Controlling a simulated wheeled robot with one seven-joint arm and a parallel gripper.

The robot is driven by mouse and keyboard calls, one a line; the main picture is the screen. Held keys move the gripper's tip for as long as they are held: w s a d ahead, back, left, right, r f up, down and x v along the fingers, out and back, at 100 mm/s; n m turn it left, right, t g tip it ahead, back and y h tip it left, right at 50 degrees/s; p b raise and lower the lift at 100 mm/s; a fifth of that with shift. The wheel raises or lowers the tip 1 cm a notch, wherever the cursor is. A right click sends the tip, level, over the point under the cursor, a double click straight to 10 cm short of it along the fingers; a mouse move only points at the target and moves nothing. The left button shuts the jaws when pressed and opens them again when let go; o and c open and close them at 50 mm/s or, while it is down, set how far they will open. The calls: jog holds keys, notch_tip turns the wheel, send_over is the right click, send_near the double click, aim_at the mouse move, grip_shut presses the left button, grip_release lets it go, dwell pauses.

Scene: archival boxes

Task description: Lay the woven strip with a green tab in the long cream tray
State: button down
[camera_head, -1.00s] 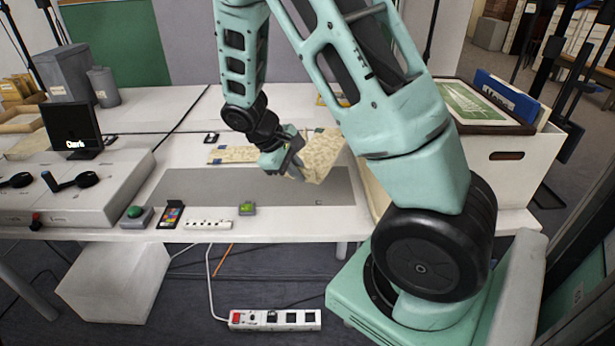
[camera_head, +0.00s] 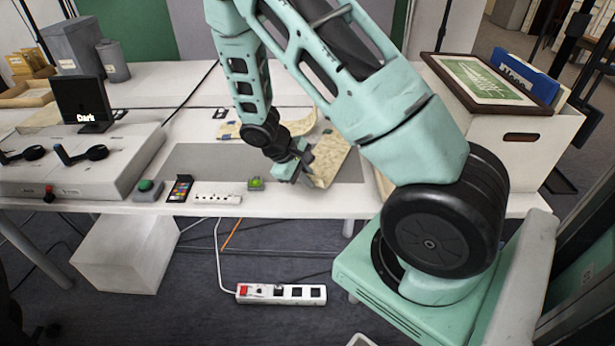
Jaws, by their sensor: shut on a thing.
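My gripper (camera_head: 294,175) is shut on a pale, mottled woven strip (camera_head: 328,160), low over the right part of the grey mat (camera_head: 205,158). The strip slants up and right from the fingers. I cannot make out a green tab on it. Another pale strip (camera_head: 229,130) lies behind the mat, partly hidden by my arm, with a small blue mark near its left end. A cream edge (camera_head: 381,186), which looks like part of the long tray, shows right of the held strip. My arm hides most of it.
A green-topped button (camera_head: 256,184), a white socket strip (camera_head: 217,193), a colour card (camera_head: 181,188) and another green button box (camera_head: 148,190) line the table's front. A white box (camera_head: 515,145) with a framed picture stands right. A dark display (camera_head: 83,101) stands left.

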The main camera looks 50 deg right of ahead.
jog(key=shift+f, duration=0.15)
jog(key=c, duration=1.5)
grip_release()
